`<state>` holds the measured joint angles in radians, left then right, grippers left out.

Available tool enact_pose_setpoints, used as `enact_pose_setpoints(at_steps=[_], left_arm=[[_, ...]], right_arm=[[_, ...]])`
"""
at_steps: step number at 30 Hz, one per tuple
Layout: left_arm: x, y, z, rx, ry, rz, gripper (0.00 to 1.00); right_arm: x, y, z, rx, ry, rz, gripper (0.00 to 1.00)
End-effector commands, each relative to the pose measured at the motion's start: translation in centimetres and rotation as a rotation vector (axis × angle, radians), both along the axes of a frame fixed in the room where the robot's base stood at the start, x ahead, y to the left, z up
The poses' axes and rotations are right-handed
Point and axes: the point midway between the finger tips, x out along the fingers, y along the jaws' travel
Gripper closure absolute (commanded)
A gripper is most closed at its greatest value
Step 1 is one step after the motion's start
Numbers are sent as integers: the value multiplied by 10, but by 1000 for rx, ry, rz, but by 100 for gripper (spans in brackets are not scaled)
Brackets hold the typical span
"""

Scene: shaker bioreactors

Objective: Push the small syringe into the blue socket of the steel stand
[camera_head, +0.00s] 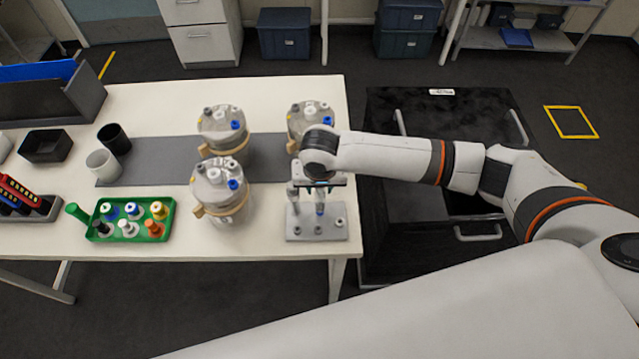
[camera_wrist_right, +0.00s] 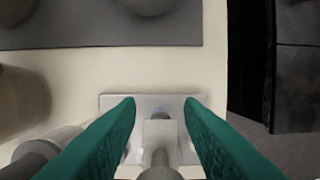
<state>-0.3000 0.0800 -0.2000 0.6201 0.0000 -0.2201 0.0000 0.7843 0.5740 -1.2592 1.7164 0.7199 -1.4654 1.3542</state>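The steel stand (camera_head: 304,234) is a flat grey plate with several sockets at the table's right front edge; its plate also shows in the wrist view (camera_wrist_right: 112,102). My right gripper (camera_head: 320,184) points straight down over the stand. In the wrist view its two green fingers (camera_wrist_right: 160,102) are apart, with a pale grey upright piece (camera_wrist_right: 160,131), apparently the small syringe, between them and gaps on both sides. How deep the syringe sits is hidden. My left gripper is out of view.
Another grey upright piece (camera_head: 294,194) stands on the plate's left side. Three steel vessels stand close by, the front one (camera_head: 221,190) left of the stand. A green tray (camera_head: 160,232) with coloured caps is farther left. A black cabinet (camera_head: 385,250) is right of the table.

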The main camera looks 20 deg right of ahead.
Motion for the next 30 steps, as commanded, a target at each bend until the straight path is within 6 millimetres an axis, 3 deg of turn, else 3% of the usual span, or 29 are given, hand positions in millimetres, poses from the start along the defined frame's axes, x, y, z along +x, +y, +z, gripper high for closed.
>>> enact_pose_setpoints(at_steps=[10, 14, 24, 30], left_arm=[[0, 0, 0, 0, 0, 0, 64], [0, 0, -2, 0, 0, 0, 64], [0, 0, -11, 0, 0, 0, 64], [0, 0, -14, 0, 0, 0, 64]], right_arm=[[0, 0, 1, 0, 0, 0, 56], [-2, 1, 11, 2, -2, 0, 56], [-14, 5, 79, 2, -3, 1, 56], [-20, 6, 108, 1, -1, 0, 56]])
